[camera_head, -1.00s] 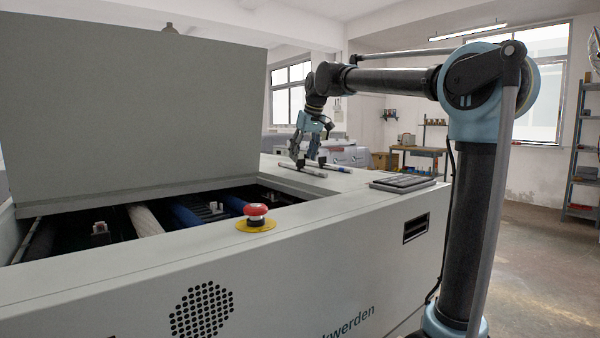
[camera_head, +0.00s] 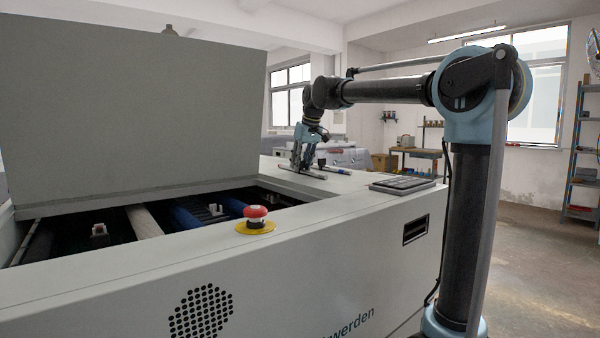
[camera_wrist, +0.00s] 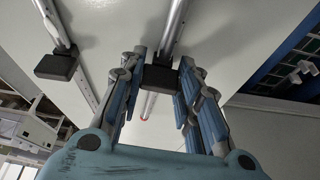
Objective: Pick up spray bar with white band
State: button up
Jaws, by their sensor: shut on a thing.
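Two slim grey spray bars lie side by side on the machine's flat top. The nearer bar (camera_head: 315,175) is at my gripper (camera_head: 302,166), which points down onto it. In the wrist view, my gripper (camera_wrist: 162,62) is shut on this bar, with its fingers on both sides of the black block (camera_wrist: 158,79). The bar's shaft (camera_wrist: 176,28) runs to the top edge, and a pale end with a reddish tip (camera_wrist: 146,106) shows past the block. The other bar (camera_head: 335,169) lies just beyond; its black block (camera_wrist: 56,66) is at left in the wrist view. I cannot clearly make out a white band.
The raised lid (camera_head: 140,110) stands at left over the open bay with rollers (camera_head: 145,222). A red emergency button (camera_head: 255,212) sits on the front rim. A dark keypad panel (camera_head: 402,184) lies right of the bars.

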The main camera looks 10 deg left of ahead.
notch_tip(320, 180, up, 10)
jog(key=shift+r, duration=0.1)
dwell(0.5)
dwell(0.4)
